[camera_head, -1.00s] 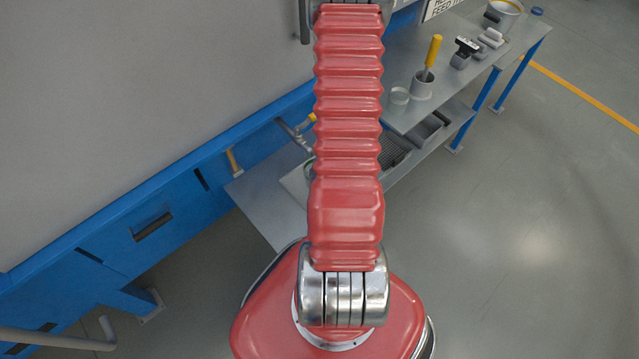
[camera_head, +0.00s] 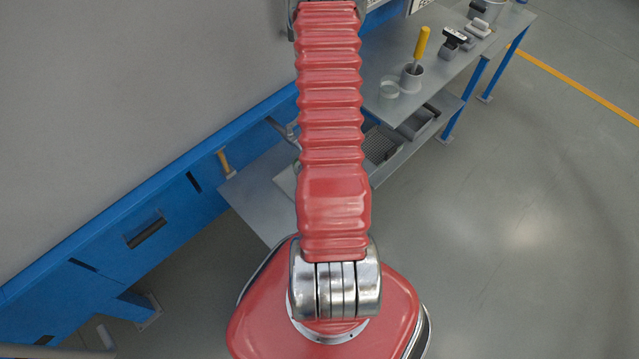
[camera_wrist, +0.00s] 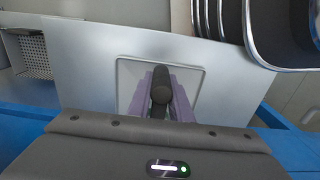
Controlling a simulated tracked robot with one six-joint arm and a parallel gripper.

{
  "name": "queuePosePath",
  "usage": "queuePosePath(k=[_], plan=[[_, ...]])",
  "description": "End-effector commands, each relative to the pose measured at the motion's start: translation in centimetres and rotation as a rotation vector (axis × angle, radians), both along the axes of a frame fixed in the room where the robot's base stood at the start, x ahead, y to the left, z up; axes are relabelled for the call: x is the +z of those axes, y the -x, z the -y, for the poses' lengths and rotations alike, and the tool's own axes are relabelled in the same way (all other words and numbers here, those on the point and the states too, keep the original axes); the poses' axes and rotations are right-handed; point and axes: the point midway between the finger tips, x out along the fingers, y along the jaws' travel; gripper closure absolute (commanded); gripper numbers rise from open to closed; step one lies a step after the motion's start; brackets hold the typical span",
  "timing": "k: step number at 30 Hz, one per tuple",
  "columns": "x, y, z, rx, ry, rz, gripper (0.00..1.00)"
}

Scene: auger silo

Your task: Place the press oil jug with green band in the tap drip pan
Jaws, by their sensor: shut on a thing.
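In the wrist view my gripper (camera_wrist: 160,106) points down, its purple-grey fingers shut on a dark, rounded upright thing (camera_wrist: 160,84), apparently the top or handle of the jug. No green band shows, and the rest of the jug is hidden below the fingers. A pale square pan with a raised rim, apparently the tap drip pan (camera_wrist: 127,72), lies beneath the gripper. I cannot tell whether the held thing touches it. In the head view the pan's edge (camera_head: 284,180) shows left of my red arm; my gripper is hidden there.
A grey lower shelf (camera_head: 247,189) bears the pan, with a perforated tray (camera_head: 381,146) farther right. The upper bench holds a cup with a yellow-handled tool (camera_head: 421,45) and a clear ring (camera_head: 389,89). A blue beam (camera_head: 175,218) runs along the wall. Open floor lies right.

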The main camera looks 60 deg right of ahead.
Motion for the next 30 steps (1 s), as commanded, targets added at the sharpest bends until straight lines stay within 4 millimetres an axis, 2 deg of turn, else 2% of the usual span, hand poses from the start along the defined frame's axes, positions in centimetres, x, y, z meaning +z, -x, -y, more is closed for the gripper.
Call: queuePosePath(k=[5, 17, 18, 25, 30], plan=[[-1.2, 0.0, 0.0, 0.001, 0.000, 0.000, 1.00], [-1.5, 0.1, 0.0, -0.002, 0.000, 0.000, 1.00], [-1.5, 0.1, 0.0, -0.003, 0.000, 0.000, 0.79], [-1.5, 0.1, 0.1, -0.004, 0.000, 0.000, 0.63], [-1.5, 0.1, 0.1, -0.004, 0.000, 0.000, 0.63]])
